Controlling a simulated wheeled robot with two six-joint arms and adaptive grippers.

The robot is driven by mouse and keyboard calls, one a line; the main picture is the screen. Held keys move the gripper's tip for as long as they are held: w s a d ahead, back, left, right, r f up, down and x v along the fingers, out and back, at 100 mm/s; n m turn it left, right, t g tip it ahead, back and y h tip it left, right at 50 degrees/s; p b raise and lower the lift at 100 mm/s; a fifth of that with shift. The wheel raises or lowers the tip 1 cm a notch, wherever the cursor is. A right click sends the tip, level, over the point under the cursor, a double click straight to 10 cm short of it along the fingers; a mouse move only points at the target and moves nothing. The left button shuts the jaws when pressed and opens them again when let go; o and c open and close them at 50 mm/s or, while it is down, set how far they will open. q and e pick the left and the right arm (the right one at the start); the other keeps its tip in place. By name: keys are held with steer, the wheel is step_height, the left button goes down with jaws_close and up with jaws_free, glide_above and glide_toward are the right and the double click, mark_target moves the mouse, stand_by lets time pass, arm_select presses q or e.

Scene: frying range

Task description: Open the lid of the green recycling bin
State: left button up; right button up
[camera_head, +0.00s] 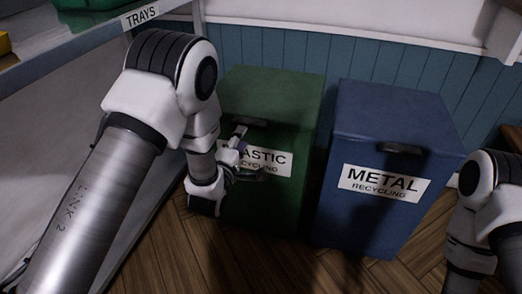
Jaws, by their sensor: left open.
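The green recycling bin (275,205) stands against the far wall. Its label reads PLASTIC RECYCLING, partly hidden by my left gripper. Its green lid (275,90) is shut, with a dark handle (255,122) at the lid's front edge. My left gripper (250,155) is open and empty in front of the bin, over the label and a little below the handle. I cannot tell whether a finger touches the bin. My right arm comes in at the right edge; its gripper is out of view.
A blue METAL RECYCLING bin (360,225) stands right of the green bin, its lid shut. A shelf labelled TRAYS (90,45) is at the upper left. Blue panelling (300,50) is behind the bins. Wooden floor (195,260) is clear in front.

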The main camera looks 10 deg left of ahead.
mark_target(249, 121)
arm_select(q)
steer(key=w+b, duration=0.2)
steer(key=w, duration=0.5)
steer(key=shift+w+d, duration=0.15)
steer(key=shift+w, duration=0.25)
jaws_close()
arm_select(e)
step_height(249, 121, down, 3)
